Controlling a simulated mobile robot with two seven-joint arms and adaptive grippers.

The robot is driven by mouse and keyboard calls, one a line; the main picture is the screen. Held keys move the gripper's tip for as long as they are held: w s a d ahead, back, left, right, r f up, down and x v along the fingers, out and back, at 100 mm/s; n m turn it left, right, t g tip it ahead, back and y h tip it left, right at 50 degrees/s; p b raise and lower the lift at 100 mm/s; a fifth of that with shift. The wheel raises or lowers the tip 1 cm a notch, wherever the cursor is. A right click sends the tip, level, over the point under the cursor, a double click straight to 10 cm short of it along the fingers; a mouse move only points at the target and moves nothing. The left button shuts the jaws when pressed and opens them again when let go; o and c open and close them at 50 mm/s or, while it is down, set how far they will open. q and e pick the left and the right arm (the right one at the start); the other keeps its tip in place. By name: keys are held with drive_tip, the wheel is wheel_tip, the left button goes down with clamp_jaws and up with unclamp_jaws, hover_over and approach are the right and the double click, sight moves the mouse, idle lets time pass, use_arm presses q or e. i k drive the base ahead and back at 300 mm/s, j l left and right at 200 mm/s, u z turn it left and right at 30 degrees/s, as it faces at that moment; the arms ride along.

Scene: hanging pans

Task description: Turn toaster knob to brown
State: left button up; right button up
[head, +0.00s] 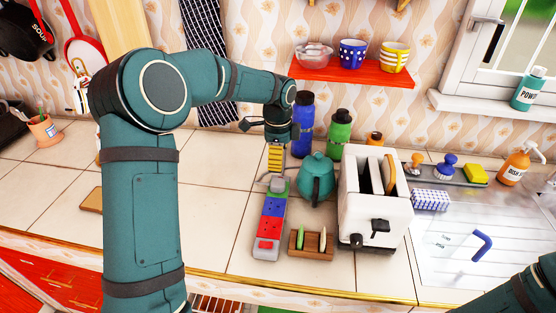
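The white toaster (350,203) stands on the counter right of centre. A bread slice (389,176) shows at its right slot. On its front face are a black lever (380,226) and a small dark knob (356,240); the knob's setting and any markings are too small to read. My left gripper (276,150) is left of the toaster, beyond the teal teapot and near the blue bottle, apart from the toaster. Its fingers are small and partly hidden, so their opening is unclear. My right arm shows only at the lower right corner; its gripper is out of view.
A teal teapot (316,181), blue bottle (303,123) and green bottle (340,133) stand near the toaster. The sink area (450,257) is right. Counter tiles at left are mostly clear.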

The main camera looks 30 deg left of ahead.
sight(356, 239)
drive_tip(key=k, duration=1)
